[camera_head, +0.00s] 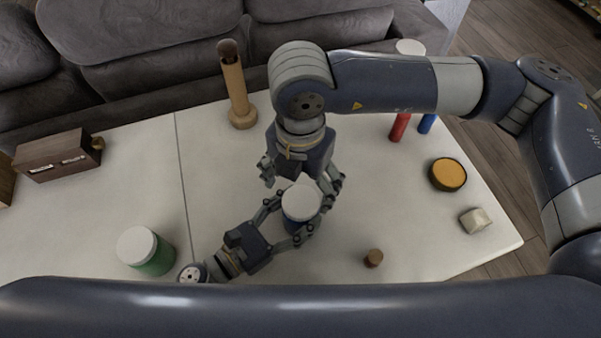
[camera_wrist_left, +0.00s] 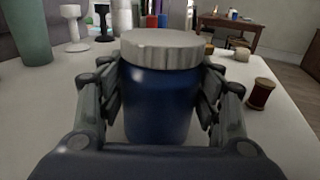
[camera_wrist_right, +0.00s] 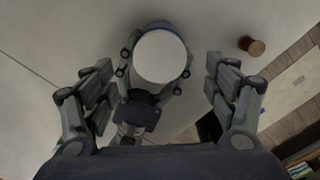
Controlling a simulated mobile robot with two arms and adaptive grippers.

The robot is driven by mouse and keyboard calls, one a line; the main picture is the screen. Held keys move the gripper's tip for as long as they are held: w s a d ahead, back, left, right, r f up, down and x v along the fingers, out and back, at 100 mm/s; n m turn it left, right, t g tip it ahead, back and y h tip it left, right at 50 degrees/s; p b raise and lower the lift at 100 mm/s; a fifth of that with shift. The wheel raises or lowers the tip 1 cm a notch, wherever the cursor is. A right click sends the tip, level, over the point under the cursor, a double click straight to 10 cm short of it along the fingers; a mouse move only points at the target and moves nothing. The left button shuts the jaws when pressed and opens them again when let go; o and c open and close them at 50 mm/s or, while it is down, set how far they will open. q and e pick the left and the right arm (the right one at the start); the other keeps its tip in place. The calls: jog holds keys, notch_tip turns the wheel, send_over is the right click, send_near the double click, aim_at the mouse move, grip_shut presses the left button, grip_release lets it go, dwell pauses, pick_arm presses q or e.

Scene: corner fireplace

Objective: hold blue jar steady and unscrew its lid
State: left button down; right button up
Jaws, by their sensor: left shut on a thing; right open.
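The blue jar with a white ribbed lid (camera_head: 301,200) stands upright on the white table. In the left wrist view the blue body (camera_wrist_left: 160,103) is between the fingers, below the lid (camera_wrist_left: 160,48). My left gripper (camera_head: 290,228) is shut on the jar's body from the lower left. My right gripper (camera_head: 305,183) is open above the jar and points down. The lid sits on the jar.
A green jar with a white lid (camera_head: 148,250) stands at the left. A wooden holder (camera_head: 237,90), an orange-topped round tin (camera_head: 448,174) and a pale block (camera_head: 475,220) are also on the table.

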aim_at(301, 201)
jog(key=shift+f, duration=2.65)
jog(key=c, duration=1.1)
